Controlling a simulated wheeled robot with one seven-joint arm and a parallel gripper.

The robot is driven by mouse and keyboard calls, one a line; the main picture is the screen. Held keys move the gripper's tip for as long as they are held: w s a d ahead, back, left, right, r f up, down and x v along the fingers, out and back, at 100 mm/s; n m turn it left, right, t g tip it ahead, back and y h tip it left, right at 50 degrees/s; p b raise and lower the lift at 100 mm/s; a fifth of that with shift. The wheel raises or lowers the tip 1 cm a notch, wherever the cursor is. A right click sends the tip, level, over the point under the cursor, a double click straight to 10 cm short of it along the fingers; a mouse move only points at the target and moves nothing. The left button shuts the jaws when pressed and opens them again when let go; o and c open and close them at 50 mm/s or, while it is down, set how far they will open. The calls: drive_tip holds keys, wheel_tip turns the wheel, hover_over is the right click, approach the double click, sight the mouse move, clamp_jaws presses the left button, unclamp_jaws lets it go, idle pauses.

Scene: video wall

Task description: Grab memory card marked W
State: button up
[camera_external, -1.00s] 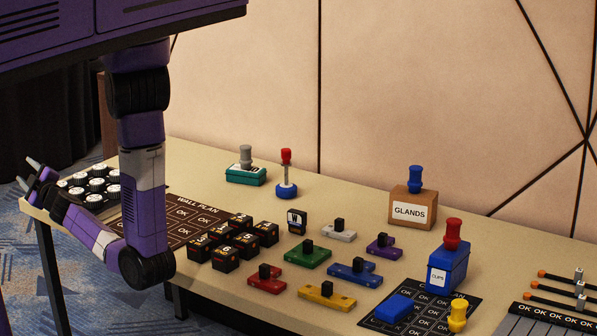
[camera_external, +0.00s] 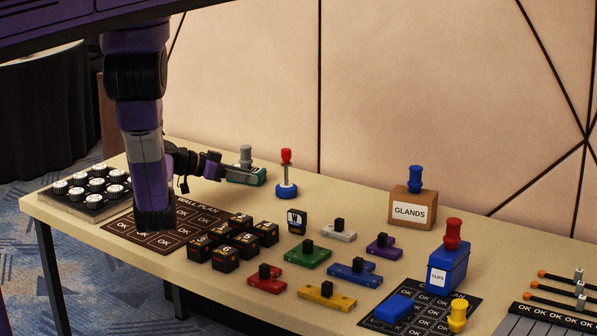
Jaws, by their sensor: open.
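The memory card marked W (camera_external: 297,221) is a small black upright piece with a white W label. It stands on the table behind the green bracket and right of the black numbered cubes. My gripper (camera_external: 238,172) is left of the card and farther back, above the table. Its fingers point right, with the teal box partly behind them. It is open and holds nothing, and it is well apart from the card.
Black numbered cubes (camera_external: 236,242) stand left of the card. A green bracket (camera_external: 308,255) and a white bracket (camera_external: 338,231) lie close by. A blue-based post with a red knob (camera_external: 286,175) stands behind. The glands box (camera_external: 412,207) is farther right.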

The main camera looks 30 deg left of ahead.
sight(305, 223)
drive_tip(key=s+d+m+g+h, duration=0.1)
drive_tip(key=d+m+g, duration=0.1)
drive_tip(key=d, duration=0.2)
drive_tip(key=d+m+g+h, duration=0.1)
drive_tip(key=d+m+g, duration=0.1)
drive_tip(key=d+m, duration=0.1)
drive_tip(key=s+d+r+m+g+h+p, duration=0.1)
drive_tip(key=d+m+h, duration=0.1)
drive_tip(key=d, duration=0.3)
drive_tip(key=shift+s+d+m+g, duration=0.1)
drive_tip(key=shift+s+m+g, duration=0.2)
drive_tip(key=shift+s+g, duration=0.1)
drive_tip(key=s+d+m+g, duration=0.1)
drive_tip(key=s+d, duration=0.1)
drive_tip(key=s+d+f+m+g, duration=0.1)
drive_tip(key=s+d+g, duration=0.1)
drive_tip(key=s+d+f+m+g+p, duration=0.1)
drive_tip(key=s+d, duration=0.1)
drive_tip(key=d, duration=0.1)
drive_tip(key=shift+s+f+m+g+h, duration=0.1)
drive_tip(key=shift+s+m+g+h, duration=0.05)
drive_tip(key=shift+m+g+h, duration=0.25)
drive_tip(key=shift+p+x, duration=1.15)
drive_tip(key=shift+x, duration=2.75)
clamp_jaws()
